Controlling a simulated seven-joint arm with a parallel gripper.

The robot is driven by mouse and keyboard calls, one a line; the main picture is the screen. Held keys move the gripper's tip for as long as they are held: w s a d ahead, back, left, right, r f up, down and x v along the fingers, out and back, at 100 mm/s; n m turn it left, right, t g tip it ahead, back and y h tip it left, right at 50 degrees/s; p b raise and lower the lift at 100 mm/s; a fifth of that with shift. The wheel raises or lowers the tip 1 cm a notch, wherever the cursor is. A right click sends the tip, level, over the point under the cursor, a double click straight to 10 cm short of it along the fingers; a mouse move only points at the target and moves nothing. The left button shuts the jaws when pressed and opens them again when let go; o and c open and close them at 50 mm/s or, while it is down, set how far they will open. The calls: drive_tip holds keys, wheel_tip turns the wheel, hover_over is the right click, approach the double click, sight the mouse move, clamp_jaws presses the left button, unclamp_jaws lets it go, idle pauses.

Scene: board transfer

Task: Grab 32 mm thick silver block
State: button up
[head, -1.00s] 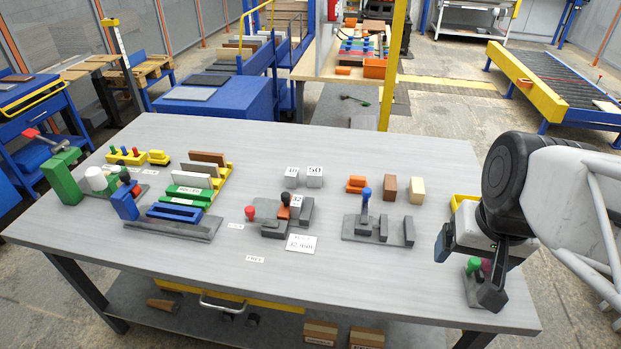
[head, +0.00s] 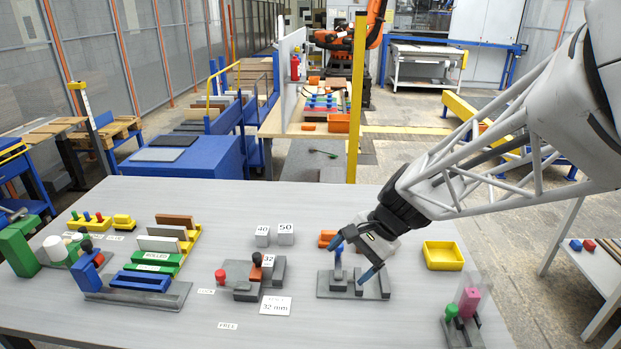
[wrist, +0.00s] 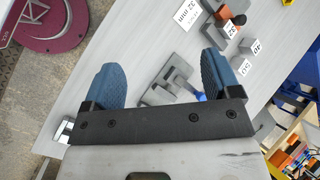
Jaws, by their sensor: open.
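A white block marked 32 (head: 268,261) stands in a grey fixture (head: 246,293) mid-table, among dark grey blocks; it also shows in the wrist view (wrist: 230,29). A card reading 32 mm (head: 276,306) lies in front of it. I cannot tell which grey piece is the 32 mm silver block. My gripper (head: 354,257) is open and empty, to the right of that fixture. It hangs above a second grey fixture (head: 325,291) with grey blocks and a blue-topped handle (head: 338,256). In the wrist view, the blue fingers (wrist: 158,68) are spread with this fixture (wrist: 158,97) beyond them.
A yellow tray (head: 443,255) sits at the right. A fixture with pink and green pieces (head: 465,309) is at the right front corner. Coloured blocks fill the left; the front centre is clear.

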drive_tip(key=w+a+f+m+y, duration=0.45)
drive_tip(key=w+a+f, duration=0.35)
drive_tip(key=w, duration=0.2)
drive_tip(key=m+t+y, duration=0.1)
drive_tip(key=m+y, duration=0.1)
drive_tip(key=m, duration=0.4)
approach(271, 261)
drive_tip(key=shift+x, duration=1.1)
drive_tip(key=shift+x, duration=1.3)
drive_tip(key=shift+x, duration=2.6)
drive_tip(key=shift+c, duration=0.3)
